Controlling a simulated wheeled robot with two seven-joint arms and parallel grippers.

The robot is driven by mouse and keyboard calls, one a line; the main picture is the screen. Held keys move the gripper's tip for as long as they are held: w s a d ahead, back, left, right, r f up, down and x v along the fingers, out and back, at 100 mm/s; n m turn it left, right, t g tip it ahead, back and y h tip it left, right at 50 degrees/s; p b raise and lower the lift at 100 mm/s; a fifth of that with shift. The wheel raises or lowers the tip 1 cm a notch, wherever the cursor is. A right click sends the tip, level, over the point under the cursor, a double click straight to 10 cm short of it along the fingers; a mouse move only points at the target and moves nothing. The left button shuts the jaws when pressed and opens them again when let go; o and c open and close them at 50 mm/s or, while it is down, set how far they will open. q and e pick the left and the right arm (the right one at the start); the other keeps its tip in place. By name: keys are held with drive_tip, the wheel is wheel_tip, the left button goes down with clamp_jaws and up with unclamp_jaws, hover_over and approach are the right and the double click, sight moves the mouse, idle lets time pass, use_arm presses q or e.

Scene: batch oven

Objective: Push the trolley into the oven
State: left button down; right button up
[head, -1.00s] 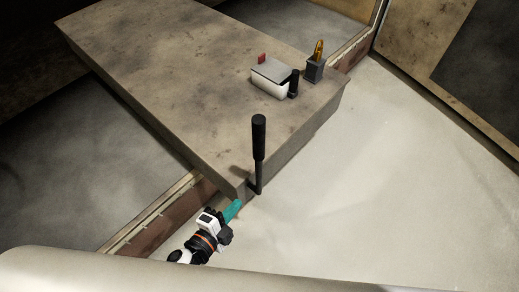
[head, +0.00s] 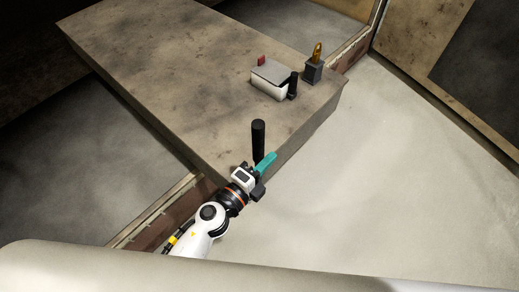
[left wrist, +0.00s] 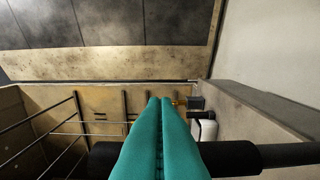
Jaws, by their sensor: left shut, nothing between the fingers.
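A large brown, stained box-like body (head: 190,75) fills the upper middle of the head view. An upright black lever or handle (head: 258,135) stands at its near corner. My left gripper (head: 266,162) is shut and empty, with teal fingers just right of the handle's lower part, which the gripper partly hides. In the left wrist view the shut fingers (left wrist: 160,140) cross in front of a thick black grip (left wrist: 232,158); I cannot tell if they touch. No trolley shows clearly enough to identify for certain; thin dark rods (left wrist: 55,130) show at the left there. My right gripper is not in view.
On the box stand a white-and-grey unit (head: 270,80) and an amber lamp on a dark block (head: 314,68). Pale floor (head: 340,190) is open at the right. A brown-framed dark panel (head: 475,70) stands at the upper right.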

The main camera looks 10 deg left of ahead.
sight(258, 154)
use_arm(q)
drive_tip(key=shift+w+a, duration=1.05)
drive_tip(key=shift+a, duration=0.1)
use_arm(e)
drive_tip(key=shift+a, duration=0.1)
use_arm(q)
drive_tip(key=shift+a, duration=0.1)
